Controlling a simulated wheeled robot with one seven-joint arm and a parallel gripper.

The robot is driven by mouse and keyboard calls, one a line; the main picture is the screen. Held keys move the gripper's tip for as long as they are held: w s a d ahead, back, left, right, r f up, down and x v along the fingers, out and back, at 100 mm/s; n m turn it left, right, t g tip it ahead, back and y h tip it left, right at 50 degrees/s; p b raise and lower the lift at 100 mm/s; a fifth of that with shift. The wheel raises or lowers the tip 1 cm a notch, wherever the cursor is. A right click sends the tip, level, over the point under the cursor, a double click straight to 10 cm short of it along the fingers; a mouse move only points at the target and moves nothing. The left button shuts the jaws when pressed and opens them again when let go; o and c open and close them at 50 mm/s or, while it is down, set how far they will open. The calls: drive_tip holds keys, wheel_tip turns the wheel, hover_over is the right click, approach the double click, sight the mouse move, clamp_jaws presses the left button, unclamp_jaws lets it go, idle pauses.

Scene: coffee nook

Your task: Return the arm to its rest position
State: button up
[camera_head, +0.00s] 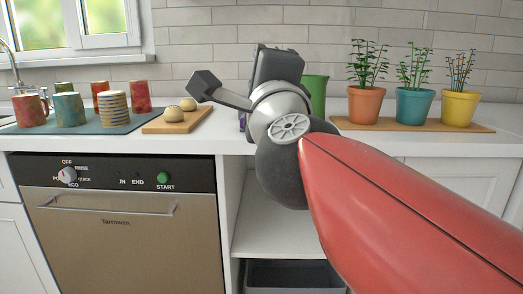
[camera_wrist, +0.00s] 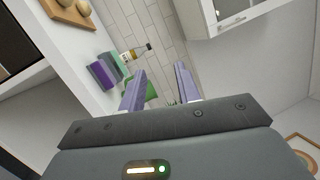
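My arm reaches in from the lower right of the head view and ends in front of the counter's middle. My gripper's dark body shows there, pointing away, and its fingers are hidden. In the wrist view my gripper (camera_wrist: 160,82) shows two pale purple fingers standing apart. I see nothing held between them; the tiled wall and part of a green object lie beyond the gap.
The counter holds a mat (camera_head: 88,128) with several cups, a board (camera_head: 180,124) with buns, a green container (camera_head: 316,92) and potted plants (camera_head: 415,105). The wrist view shows sponges (camera_wrist: 102,74), a bottle (camera_wrist: 132,54) and a wall cabinet (camera_wrist: 238,14). A dishwasher (camera_head: 125,235) stands below.

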drive_tip(key=s+d+f+n+g, duration=0.25)
drive_tip(key=f+n, duration=0.25)
drive_tip(key=f, duration=0.5)
drive_tip(key=s+d+f+n+g, duration=0.25)
drive_tip(key=f+n+g, duration=0.2)
drive_tip(key=f, duration=0.45)
drive_tip(key=s+d+f+n+g, duration=0.25)
drive_tip(key=f+n, duration=0.35)
drive_tip(key=f, duration=0.4)
drive_tip(key=s+d+f+n+g+h, duration=0.2)
drive_tip(key=s+d+f+g, duration=0.3)
drive_tip(key=f, duration=0.5)
drive_tip(key=s+d+h, duration=0.1)
drive_tip(key=s+d, duration=0.1)
drive_tip(key=d, duration=0.1)
drive_tip(key=shift+h, duration=0.3)
drive_tip(key=shift+d+g, duration=0.1)
drive_tip(key=shift+g, duration=0.15)
